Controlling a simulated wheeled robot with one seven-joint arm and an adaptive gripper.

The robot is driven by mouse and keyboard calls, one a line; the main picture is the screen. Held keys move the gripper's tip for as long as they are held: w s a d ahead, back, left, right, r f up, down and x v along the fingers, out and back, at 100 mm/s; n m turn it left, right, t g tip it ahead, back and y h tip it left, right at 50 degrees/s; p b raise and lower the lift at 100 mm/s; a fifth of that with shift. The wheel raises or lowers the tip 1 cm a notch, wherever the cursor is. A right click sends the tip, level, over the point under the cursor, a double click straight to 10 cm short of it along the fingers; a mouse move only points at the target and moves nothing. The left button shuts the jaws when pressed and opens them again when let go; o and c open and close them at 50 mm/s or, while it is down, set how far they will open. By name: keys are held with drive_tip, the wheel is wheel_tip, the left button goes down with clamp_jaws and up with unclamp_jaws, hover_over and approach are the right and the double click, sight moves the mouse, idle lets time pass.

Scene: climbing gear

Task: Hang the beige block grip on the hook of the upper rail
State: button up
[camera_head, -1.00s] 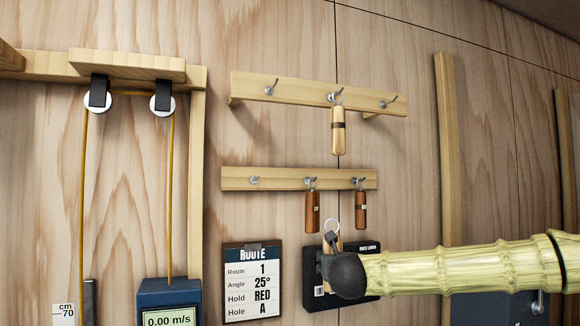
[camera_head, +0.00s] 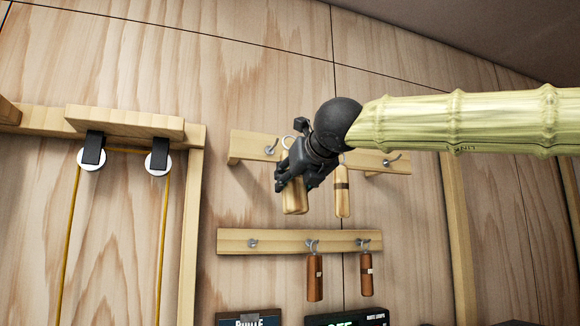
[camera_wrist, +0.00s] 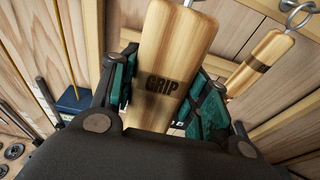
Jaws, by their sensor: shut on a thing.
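The beige block grip (camera_head: 295,197) is held in my gripper (camera_head: 292,180), in front of the upper rail (camera_head: 255,147). Its ring shows just above the gripper, close to the left hook (camera_head: 271,149). I cannot tell whether ring and hook touch. The right hook (camera_head: 392,161) is empty.
The lower rail (camera_head: 285,242) has an empty left hook (camera_head: 252,243) and two brown grips (camera_head: 315,276) (camera_head: 366,273) on its other hooks. A wooden frame with pulleys (camera_head: 158,162) and cord stands at left. Dark-framed signs (camera_head: 347,318) show at the bottom edge.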

drive_tip(key=r, duration=0.1)
drive_tip(key=s+r, duration=0.1)
drive_tip(key=shift+s+a+r, duration=0.2)
drive_tip(key=shift+a+r, duration=0.15)
drive_tip(key=shift+a, duration=0.05)
drive_tip(key=p+x, duration=0.2)
drive_tip(key=x, duration=0.8)
drive_tip(key=shift+r, duration=0.15)
idle(1.0)
drive_tip(key=shift+w+a, duration=0.1)
idle(0.3)
drive_tip(key=o, duration=1.2)
